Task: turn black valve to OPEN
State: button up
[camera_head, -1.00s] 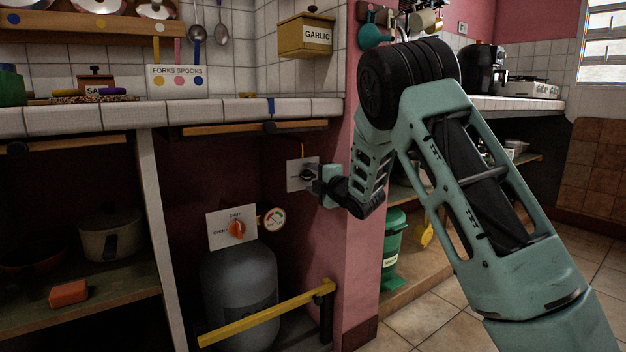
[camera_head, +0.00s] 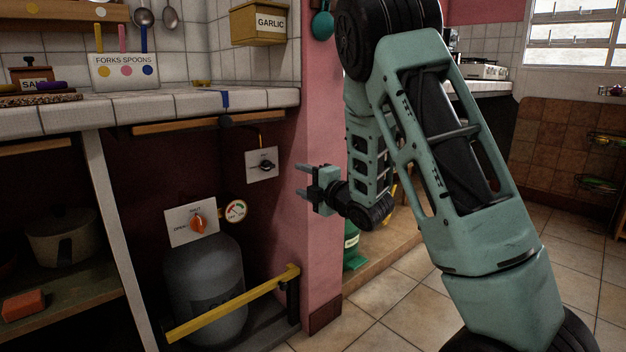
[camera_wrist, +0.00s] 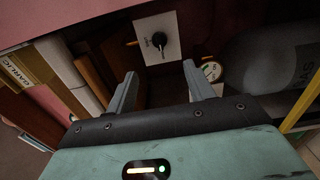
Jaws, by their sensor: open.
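The black valve (camera_head: 266,166) is a small dark knob on a white plate (camera_head: 251,173) on the dark red wall under the counter. In the wrist view the black valve (camera_wrist: 159,41) shows on its plate, ahead of and between my fingers. My gripper (camera_head: 302,181) is open and empty, to the right of the plate and apart from it, in front of the pink pillar. In the wrist view my gripper (camera_wrist: 160,88) has its two fingers spread wide. The lettering on the black valve's plate is too small to read.
An orange knob (camera_head: 198,223) sits on another white plate above the grey gas cylinder (camera_head: 207,290), with a round gauge (camera_head: 235,210) beside it. A yellow bar (camera_head: 235,303) crosses in front of the cylinder. The pink pillar (camera_head: 322,262) and tiled counter edge (camera_head: 180,107) are close by.

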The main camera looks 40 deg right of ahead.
jog(key=s, duration=0.3)
jog(key=shift+s, duration=0.2)
dwell(0.4)
